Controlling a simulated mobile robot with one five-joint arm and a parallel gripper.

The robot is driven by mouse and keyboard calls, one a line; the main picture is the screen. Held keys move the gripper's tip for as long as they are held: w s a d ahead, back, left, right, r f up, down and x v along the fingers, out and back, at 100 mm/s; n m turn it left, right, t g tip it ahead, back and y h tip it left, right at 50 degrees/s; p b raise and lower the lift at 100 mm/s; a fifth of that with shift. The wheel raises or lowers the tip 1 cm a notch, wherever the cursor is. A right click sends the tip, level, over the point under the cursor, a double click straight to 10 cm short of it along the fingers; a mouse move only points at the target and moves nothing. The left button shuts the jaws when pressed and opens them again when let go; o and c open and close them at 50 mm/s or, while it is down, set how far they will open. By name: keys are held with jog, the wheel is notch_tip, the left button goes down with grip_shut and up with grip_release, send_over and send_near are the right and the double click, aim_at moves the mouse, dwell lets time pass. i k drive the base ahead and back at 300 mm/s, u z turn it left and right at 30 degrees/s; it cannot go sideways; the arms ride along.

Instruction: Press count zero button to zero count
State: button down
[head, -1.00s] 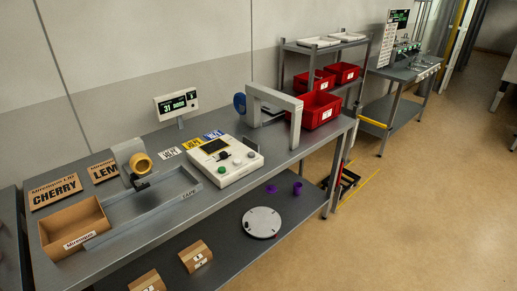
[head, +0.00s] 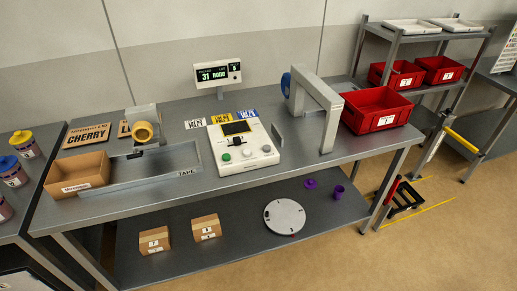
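A white control box (head: 243,144) sits on the grey workbench (head: 290,160) near the middle of the head view. On its sloped face are a dark screen, a dark lever knob, a green button (head: 226,157), a white button (head: 247,153) and another pale button (head: 266,148). Their labels are too small to read, so I cannot tell which one is the count zero button. A display (head: 217,75) on a post behind the box shows green digits that read 31. My gripper is not in view.
A tape dispenser (head: 143,129), a tape tray (head: 185,171) and an open cardboard box (head: 77,175) stand left of the control box. A grey arch (head: 330,128) and red bins (head: 377,111) stand to its right.

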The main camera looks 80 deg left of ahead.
aim_at(247, 153)
jog(key=u, duration=1.35)
jog(key=k, duration=0.2)
jog(key=u, duration=2.5)
jog(key=i, duration=0.85)
jog(key=u, duration=0.1)
